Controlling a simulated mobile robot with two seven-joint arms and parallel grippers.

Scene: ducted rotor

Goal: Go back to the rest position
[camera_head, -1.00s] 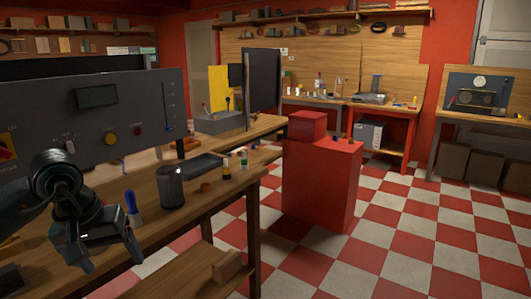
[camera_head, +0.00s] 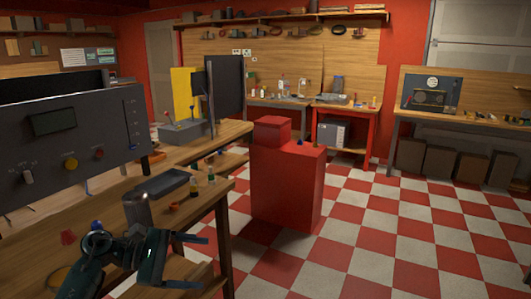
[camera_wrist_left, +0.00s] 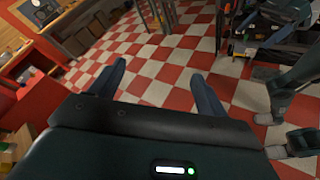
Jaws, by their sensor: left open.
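My left gripper (camera_head: 196,261) shows low in the head view, in front of the workbench edge, with its fingers pointing right. Its two fingers are spread apart. In the left wrist view, the left gripper (camera_wrist_left: 155,88) has nothing between its fingers, only the checkered floor beyond. My right gripper does not show clearly in the head view. Dark arm links at the right of the left wrist view are parts of my own body.
A grey control panel (camera_head: 70,140) stands at left. A red cabinet (camera_head: 287,185) stands beyond. The checkered floor (camera_head: 370,235) at right is clear.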

